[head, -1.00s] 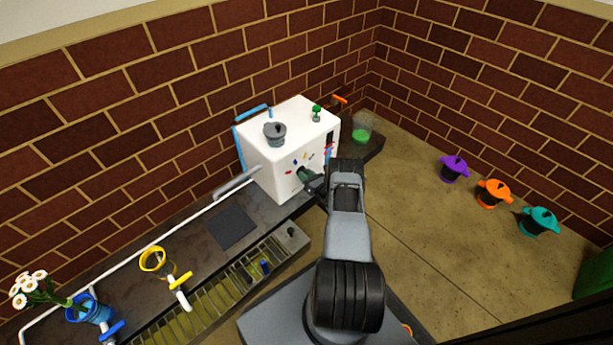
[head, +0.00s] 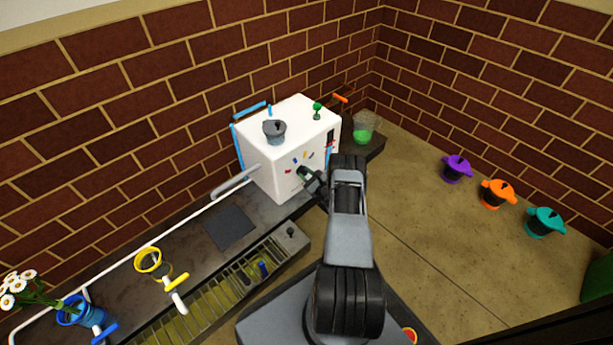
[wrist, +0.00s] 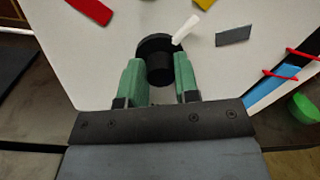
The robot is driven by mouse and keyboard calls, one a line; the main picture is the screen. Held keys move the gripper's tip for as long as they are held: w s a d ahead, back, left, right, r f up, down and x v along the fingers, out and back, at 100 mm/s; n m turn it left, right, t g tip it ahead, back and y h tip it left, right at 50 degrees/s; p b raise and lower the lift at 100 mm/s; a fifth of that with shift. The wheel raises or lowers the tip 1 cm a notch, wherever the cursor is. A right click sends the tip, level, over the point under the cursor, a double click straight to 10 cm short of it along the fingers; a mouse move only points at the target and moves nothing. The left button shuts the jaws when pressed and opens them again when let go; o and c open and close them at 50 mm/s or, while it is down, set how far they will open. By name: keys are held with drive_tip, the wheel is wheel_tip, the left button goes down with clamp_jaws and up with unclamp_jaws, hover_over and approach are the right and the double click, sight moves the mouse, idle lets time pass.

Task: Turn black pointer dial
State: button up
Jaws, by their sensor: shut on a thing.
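The black pointer dial (wrist: 158,52) is on the front of a white box-shaped machine (head: 290,140). In the wrist view it is a round black knob with a white pointer (wrist: 186,28) slanting up and right. My gripper (wrist: 160,82) has green fingers on both sides of the knob and is shut on it. Coloured marks ring the dial: red (wrist: 92,10), yellow (wrist: 205,3) and grey (wrist: 233,36). In the head view my gripper (head: 304,173) is at the machine's front face and covers most of the dial.
A grey pot (head: 274,132) and a small green-topped item (head: 317,110) are on the machine. The dark counter (head: 195,262) holds yellow (head: 148,260) and blue vessels (head: 75,310). Purple (head: 456,168), orange (head: 497,193) and teal pots (head: 544,222) stand right.

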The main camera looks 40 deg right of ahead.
idle(0.3)
drive_tip(key=o, duration=0.9)
drive_tip(key=shift+o, duration=0.2)
drive_tip(key=s+d+p, duration=0.1)
drive_tip(key=s+p, duration=0.3)
drive_tip(key=s, duration=0.9)
drive_tip(key=shift+s+d+f, duration=0.2)
drive_tip(key=shift+s, duration=0.15)
